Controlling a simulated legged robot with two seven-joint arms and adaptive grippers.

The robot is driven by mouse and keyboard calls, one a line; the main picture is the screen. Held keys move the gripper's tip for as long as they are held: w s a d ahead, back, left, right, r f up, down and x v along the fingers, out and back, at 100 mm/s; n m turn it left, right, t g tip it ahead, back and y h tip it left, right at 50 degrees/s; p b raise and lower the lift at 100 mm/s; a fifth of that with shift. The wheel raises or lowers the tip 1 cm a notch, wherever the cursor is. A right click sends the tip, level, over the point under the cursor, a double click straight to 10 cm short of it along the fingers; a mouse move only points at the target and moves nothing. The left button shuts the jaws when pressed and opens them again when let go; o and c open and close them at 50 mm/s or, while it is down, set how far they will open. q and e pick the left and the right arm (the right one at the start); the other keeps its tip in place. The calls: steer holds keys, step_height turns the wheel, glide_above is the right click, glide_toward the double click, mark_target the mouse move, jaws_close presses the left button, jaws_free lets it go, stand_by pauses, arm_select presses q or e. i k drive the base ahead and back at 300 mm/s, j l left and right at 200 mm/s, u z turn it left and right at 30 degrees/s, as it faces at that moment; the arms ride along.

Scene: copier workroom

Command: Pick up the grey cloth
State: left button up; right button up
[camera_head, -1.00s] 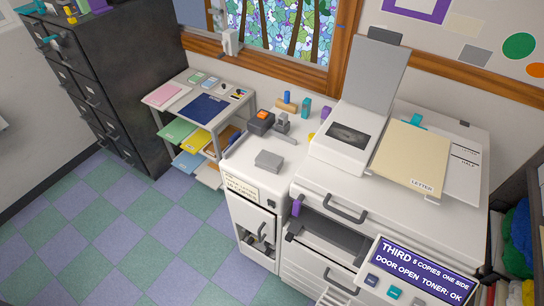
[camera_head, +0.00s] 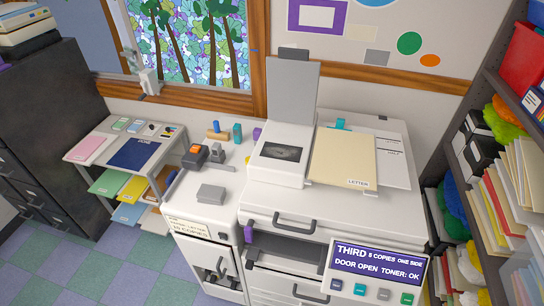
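A small grey rectangular thing (camera_head: 211,194), which looks like a folded cloth, lies flat on the white cabinet top (camera_head: 186,212), near its front edge. It is left of the copier, and its texture is too small to make out. Neither of my grippers shows in the head view, and nothing touches the grey thing.
The white copier (camera_head: 310,212) stands to the right, with its lid up and a folder marked LETTER (camera_head: 342,160) on top. A dark stapler-like device (camera_head: 195,156) sits behind the grey thing. A paper table (camera_head: 85,160) is left; shelves (camera_head: 490,115) are right.

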mark_target(207, 194)
steer(key=j+z, duration=1.2)
